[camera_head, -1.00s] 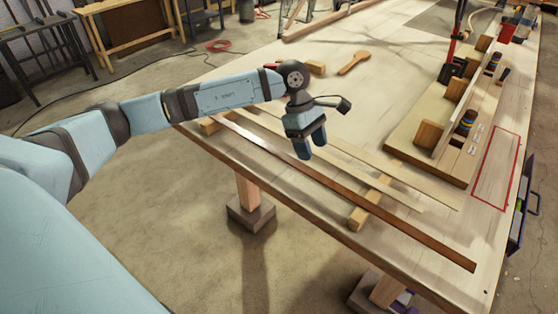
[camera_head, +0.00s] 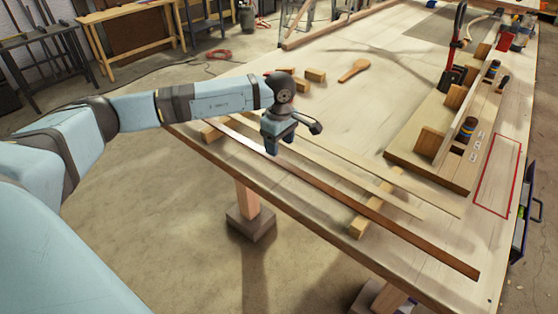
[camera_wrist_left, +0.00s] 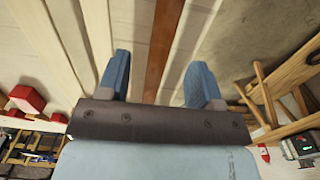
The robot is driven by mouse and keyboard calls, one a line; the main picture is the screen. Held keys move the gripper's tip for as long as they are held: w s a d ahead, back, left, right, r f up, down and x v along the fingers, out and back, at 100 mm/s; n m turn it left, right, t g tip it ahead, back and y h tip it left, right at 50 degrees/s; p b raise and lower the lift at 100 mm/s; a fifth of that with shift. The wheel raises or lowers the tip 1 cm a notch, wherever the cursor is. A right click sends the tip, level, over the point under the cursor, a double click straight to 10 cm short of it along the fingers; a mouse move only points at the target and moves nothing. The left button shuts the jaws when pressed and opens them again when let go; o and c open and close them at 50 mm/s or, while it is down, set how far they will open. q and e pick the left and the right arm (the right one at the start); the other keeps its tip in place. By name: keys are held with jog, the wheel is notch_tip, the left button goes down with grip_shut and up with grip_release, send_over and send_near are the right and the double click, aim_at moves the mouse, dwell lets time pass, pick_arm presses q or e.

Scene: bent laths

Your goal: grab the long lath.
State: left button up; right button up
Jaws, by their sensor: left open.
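Several laths lie side by side along the near edge of the bench. The dark brown lath (camera_head: 340,195) looks the longest. Thinner pale laths (camera_head: 385,178) lie on its far side. They rest across wooden blocks (camera_head: 366,218). My left gripper (camera_head: 277,145) is over the left part of the brown lath, fingers pointing down. In the left wrist view the open gripper (camera_wrist_left: 160,78) has the brown lath (camera_wrist_left: 163,45) showing between its two fingers, with pale strips to the left. The fingers do not touch it there; the height gap is hard to tell. My right gripper is out of view.
The bench (camera_head: 330,110) has a clear middle. A jig board (camera_head: 430,160) with upright blocks and clamps stands at right, near a red outlined rectangle (camera_head: 497,175).

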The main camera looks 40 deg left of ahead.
aim_at(279, 160)
pick_arm(q)
notch_tip(279, 160, down, 5)
jog(key=shift+s+r+p, duration=0.1)
jog(key=shift+s+p, duration=0.05)
jog(key=shift+p, duration=0.2)
jog(key=c, duration=1)
jog(key=shift+c, duration=0.2)
